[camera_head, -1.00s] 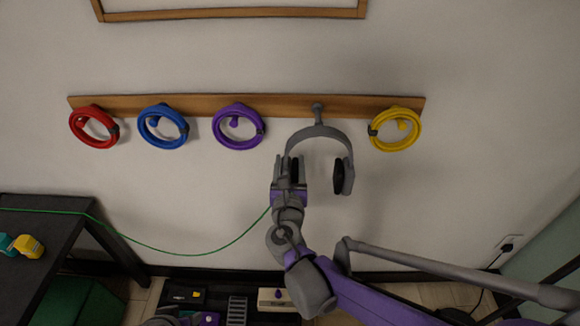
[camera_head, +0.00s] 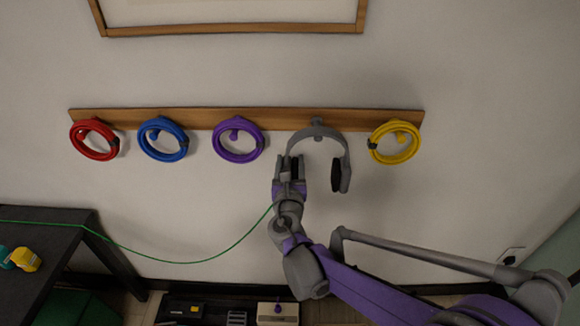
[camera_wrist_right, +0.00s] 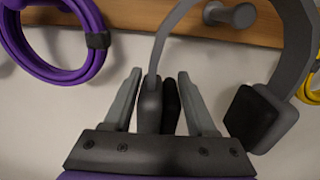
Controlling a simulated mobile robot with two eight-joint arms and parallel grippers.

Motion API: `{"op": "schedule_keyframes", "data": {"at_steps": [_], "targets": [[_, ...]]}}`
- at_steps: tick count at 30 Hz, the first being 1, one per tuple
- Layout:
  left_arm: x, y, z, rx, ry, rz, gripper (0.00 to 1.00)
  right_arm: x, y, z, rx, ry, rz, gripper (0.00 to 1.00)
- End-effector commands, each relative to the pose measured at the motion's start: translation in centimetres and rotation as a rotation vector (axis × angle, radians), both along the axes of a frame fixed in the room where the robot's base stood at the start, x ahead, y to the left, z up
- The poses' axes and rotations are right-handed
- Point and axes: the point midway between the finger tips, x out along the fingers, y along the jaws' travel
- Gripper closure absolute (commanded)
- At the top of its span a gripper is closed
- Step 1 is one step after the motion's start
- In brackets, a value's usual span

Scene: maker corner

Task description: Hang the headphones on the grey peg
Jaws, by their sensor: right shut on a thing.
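The grey headphones (camera_head: 346,150) hang upright in front of the wall, band arched on top. My right gripper (camera_head: 290,162) is shut on their left ear cup; the wrist view shows this cup (camera_wrist_right: 150,108) between the fingers. The right cup (camera_wrist_right: 256,116) hangs free. The grey peg (camera_head: 317,122) sticks out of the wooden rail and overlaps the top of the band in the head view. In the wrist view the peg (camera_wrist_right: 232,15) shows between the two sides of the band. I cannot tell whether the band touches it. My left gripper is not in view.
The wooden rail (camera_head: 285,118) also holds red (camera_head: 94,139), blue (camera_head: 163,139), purple (camera_head: 238,139) and yellow (camera_head: 394,142) cable coils on pegs. The purple and yellow coils flank the headphones. A dark table (camera_head: 50,250) with a green cable stands at lower left.

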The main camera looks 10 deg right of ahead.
Motion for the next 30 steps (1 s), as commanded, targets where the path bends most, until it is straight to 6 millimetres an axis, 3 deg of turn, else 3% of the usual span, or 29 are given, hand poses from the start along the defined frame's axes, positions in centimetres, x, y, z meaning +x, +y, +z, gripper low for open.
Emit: {"op": "schedule_keyframes", "data": {"at_steps": [18,30], "targets": [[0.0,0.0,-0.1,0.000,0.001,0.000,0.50,3.4,-0.7,-0.6,-0.002,0.000,-0.001,1.00],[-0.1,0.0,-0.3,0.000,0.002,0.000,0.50,3.9,-0.8,-1.1,-0.001,0.000,0.000,1.00]]}}
